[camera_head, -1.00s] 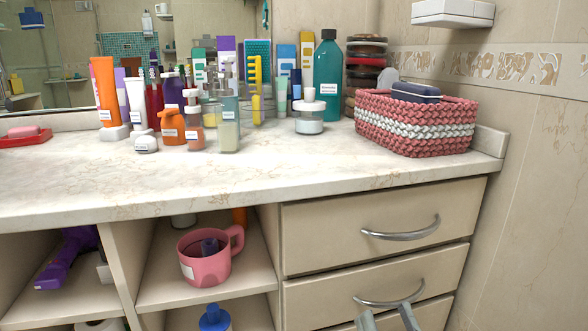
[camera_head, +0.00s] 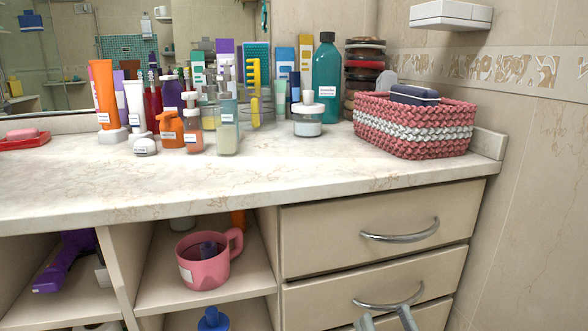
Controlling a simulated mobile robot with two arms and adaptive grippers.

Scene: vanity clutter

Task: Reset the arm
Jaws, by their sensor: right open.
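My right gripper (camera_head: 384,320) shows at the bottom edge, with only its two fingertips in view. The fingertips are apart and nothing is between them. They are in front of the lower drawers, just below the second drawer's handle (camera_head: 388,299); I cannot tell whether they touch anything. My left gripper is out of view.
A marble counter (camera_head: 250,185) holds bottles, tubes, a teal bottle (camera_head: 326,80) and a pink woven basket (camera_head: 416,130). Below, open shelves hold a pink mug (camera_head: 205,268) and a purple item (camera_head: 65,260). The counter's front strip is clear.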

